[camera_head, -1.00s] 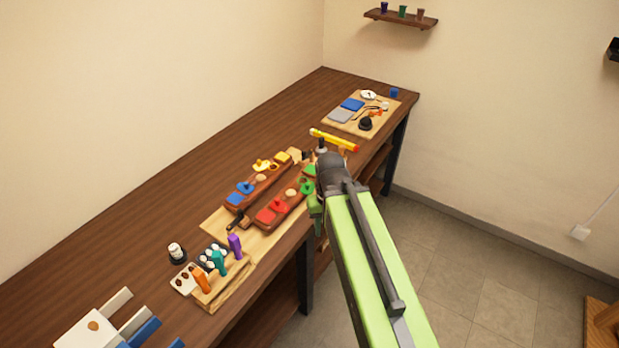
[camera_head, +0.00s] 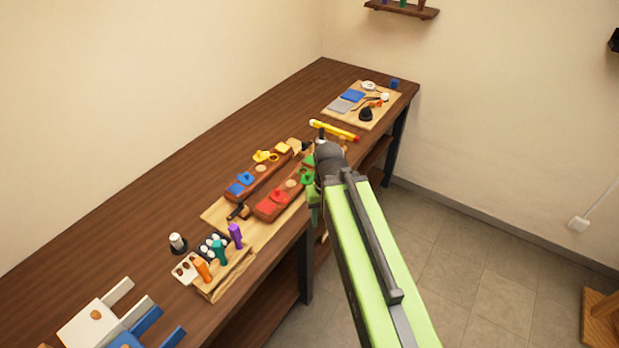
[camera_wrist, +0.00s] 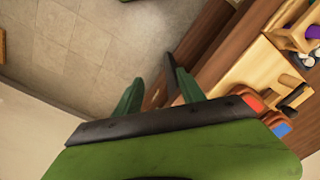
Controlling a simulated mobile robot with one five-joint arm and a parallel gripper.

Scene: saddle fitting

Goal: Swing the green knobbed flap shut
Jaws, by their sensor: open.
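The green knobbed flap (camera_head: 307,178) is at the right end of the front wooden block, with its green knob just left of my arm. My arm hides part of it, and I cannot tell how far it stands open. My gripper (camera_wrist: 155,82) shows in the wrist view with its two dark green fingers apart and nothing between them. It points down over the bench's front edge, beside the block. In the head view the fingers are mostly hidden behind my arm.
The front block also bears a red knobbed flap (camera_head: 272,204). The rear block has a blue knobbed flap (camera_head: 240,187) and yellow parts (camera_head: 265,156). A yellow rod (camera_head: 334,130) lies beyond my wrist. Open floor (camera_head: 455,250) is right of the bench.

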